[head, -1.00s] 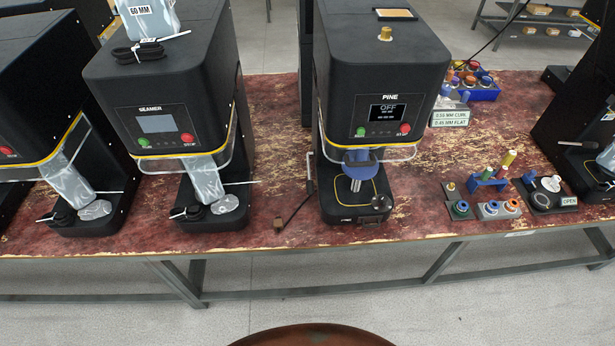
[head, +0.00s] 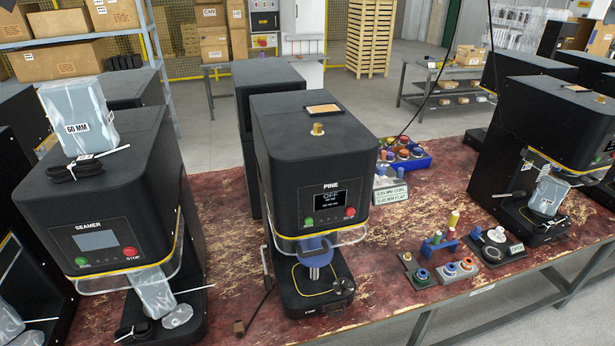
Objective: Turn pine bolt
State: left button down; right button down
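The machine labelled PINE (head: 318,170) stands in the middle of the head view, a black box with a small screen reading OFF, a green button and a red button. A brass bolt-like knob (head: 317,129) stands upright on its top. Below the screen, a blue collar with a metal shaft (head: 314,255) hangs over a base plate with a yellow outline (head: 317,280). A dark round knob (head: 342,287) sits at the base's right. Which part is the bolt I cannot tell for certain. Neither of my grippers is in view.
A SEAMER machine (head: 100,215) stands at left, with a bagged 60 MM part (head: 78,115) on top. Small coloured tooling (head: 440,255) and a blue bin (head: 405,160) lie right of PINE. Shelving and boxes stand behind.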

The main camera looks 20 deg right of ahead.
aim_at(317, 131)
jog(key=u, duration=0.05)
jog(key=k, duration=1.1)
jog(key=z, duration=1.05)
jog(key=i, duration=1.45)
jog(key=u, duration=0.85)
